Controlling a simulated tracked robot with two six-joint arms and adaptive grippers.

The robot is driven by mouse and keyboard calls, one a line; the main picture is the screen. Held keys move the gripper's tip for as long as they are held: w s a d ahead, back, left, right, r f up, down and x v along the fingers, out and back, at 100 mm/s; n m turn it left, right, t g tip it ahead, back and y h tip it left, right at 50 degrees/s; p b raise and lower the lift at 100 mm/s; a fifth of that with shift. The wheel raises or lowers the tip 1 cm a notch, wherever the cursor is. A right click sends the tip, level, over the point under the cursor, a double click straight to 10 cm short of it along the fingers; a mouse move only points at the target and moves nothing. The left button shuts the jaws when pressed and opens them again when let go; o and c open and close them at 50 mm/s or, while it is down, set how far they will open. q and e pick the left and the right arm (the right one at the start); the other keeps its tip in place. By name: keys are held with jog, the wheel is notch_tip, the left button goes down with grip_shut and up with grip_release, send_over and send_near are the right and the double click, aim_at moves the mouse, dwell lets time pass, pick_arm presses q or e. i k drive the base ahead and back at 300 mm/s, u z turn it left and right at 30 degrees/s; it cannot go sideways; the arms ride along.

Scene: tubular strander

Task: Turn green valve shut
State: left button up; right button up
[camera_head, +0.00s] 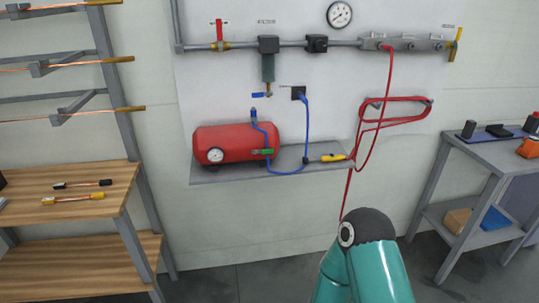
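The green valve (263,152) is a small green handle low on the right side of the red air tank (224,143). Its handle looks roughly level, pointing sideways. The tank lies on a grey wall shelf (225,175) and carries a round gauge (215,155) at its left end. A blue hose (306,125) loops near the valve and up to a black wall outlet. A teal arm of mine rises at the bottom, right of centre, well below and apart from the valve. Neither gripper shows.
A yellow-handled tool (333,158) lies at the shelf's right end. A red hose (400,110) hangs coiled on the wall. A pipe with a red-handled valve (219,32) runs above. A wooden bench (95,172) stands left, a grey table (478,150) right. Floor shows between them.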

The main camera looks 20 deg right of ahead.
aim_at(265, 150)
jog(key=i, duration=1)
